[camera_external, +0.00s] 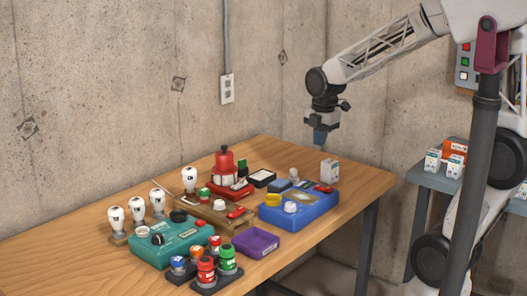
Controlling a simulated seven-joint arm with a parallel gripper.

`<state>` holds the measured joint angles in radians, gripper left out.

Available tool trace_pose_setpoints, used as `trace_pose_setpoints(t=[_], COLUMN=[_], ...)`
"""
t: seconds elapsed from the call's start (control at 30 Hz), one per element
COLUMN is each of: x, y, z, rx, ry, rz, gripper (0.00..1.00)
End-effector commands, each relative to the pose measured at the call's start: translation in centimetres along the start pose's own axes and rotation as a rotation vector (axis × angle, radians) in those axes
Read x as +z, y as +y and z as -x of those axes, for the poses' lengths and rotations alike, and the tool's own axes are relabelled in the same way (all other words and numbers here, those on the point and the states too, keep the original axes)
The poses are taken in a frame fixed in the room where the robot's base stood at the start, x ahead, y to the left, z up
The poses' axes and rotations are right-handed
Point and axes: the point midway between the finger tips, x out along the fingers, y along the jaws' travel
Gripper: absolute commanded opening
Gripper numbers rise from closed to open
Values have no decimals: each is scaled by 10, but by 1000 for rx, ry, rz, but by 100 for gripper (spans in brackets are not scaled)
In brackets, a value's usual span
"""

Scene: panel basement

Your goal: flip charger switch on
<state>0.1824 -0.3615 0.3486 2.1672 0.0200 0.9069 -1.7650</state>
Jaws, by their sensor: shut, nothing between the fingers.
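My gripper (320,139) points down, shut and empty, above the far right end of the wooden table. It is apart from everything on the table. A blue box (310,214) with a yellow dial face, a white knob and small red and blue parts on top sits below it. A teal box (178,246) with dark round knobs and a small red part sits at the middle left. I cannot tell which device is the charger, and no switch position is readable at this size.
A brown board (216,216) with small parts and a red device (225,165) stand mid-table. White bulbs (158,201) line the left. Red and green jars (206,269) and a purple box (256,243) are in front. A white carton (329,170) stands near the right edge.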

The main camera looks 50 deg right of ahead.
Motion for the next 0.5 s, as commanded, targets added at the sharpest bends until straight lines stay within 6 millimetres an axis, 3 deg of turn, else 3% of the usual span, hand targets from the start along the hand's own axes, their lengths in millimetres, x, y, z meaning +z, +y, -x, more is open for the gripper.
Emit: trace_pose_setpoints(t=[0.2,0.5], x=[0,0], y=[2,2], z=[11,12], rx=[-2,-1], ry=[0,0], rz=[0,0], gripper=[0,0])
